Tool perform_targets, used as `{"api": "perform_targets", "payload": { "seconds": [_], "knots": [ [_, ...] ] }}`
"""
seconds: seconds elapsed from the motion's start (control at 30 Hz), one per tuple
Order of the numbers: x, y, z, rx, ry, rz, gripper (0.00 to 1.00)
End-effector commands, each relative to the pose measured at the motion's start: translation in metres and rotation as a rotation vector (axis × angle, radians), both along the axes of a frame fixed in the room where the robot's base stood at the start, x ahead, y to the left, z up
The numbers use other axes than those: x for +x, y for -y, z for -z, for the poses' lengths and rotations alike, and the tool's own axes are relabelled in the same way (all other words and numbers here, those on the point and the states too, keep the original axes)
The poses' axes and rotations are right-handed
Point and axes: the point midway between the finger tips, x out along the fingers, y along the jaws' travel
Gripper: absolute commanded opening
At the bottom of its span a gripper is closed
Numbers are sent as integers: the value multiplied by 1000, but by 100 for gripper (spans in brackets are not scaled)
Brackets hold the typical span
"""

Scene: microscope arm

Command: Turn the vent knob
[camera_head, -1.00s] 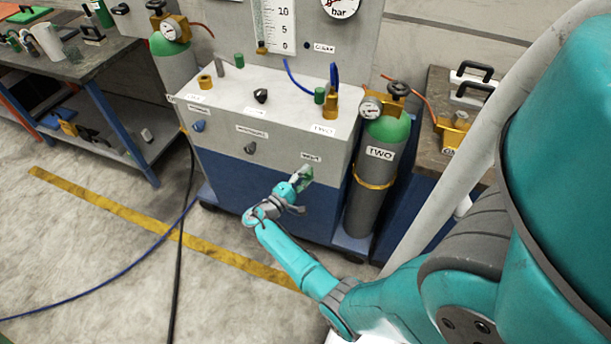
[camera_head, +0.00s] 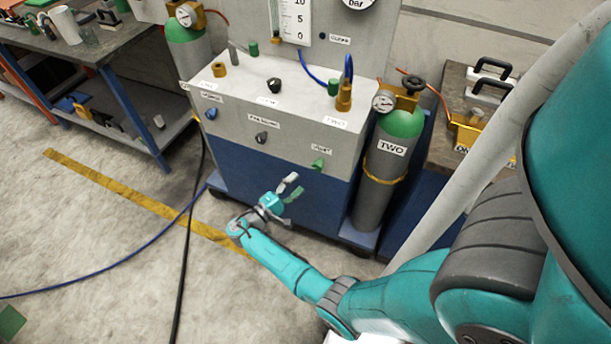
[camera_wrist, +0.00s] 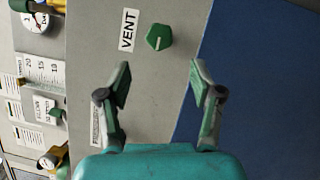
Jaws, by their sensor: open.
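The vent knob (camera_head: 318,164) is a small green knob on the grey front of the panel cabinet, below its white label. In the wrist view the green knob (camera_wrist: 159,37) has a pale pointer line and sits beside the label VENT (camera_wrist: 128,30). My gripper (camera_head: 291,187) is open and empty, below and left of the knob in the head view. In the wrist view my gripper (camera_wrist: 158,72) has its fingers apart, with the knob beyond the tips and roughly between them. The fingers do not touch it.
A blue knob (camera_head: 211,114) and a dark knob (camera_head: 261,138) sit left on the same front. A green-topped cylinder marked TWO (camera_head: 385,165) stands right of the cabinet (camera_head: 285,188). A black hose and a blue hose (camera_head: 120,276) cross the floor on the left.

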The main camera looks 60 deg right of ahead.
Motion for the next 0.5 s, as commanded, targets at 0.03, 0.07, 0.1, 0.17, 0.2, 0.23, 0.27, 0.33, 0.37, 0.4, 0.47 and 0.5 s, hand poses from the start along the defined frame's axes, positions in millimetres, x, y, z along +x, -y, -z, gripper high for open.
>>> {"api": "perform_targets", "payload": {
  "seconds": [0.03, 0.07, 0.1, 0.17, 0.2, 0.23, 0.27, 0.33, 0.37, 0.4, 0.47, 0.5],
  "knots": [
    [3, -7, 1, 0, 0, -4, 65],
    [4, -10, 1, 0, 0, -2, 65],
    [5, -14, 1, 0, 0, -2, 65],
    [6, -18, 2, 1, 0, -2, 65],
    [7, -20, 2, 1, 0, -2, 65],
    [7, -21, 2, 0, 0, -1, 65],
    [7, -22, 2, 0, 0, 0, 65],
    [7, -23, 2, 0, 0, 0, 65],
    [7, -23, 2, 0, 0, 1, 65],
    [7, -23, 2, 0, 0, 1, 65],
    [7, -23, 2, 0, -1, 1, 65],
    [7, -23, 2, 0, -1, 0, 65]
  ]
}}
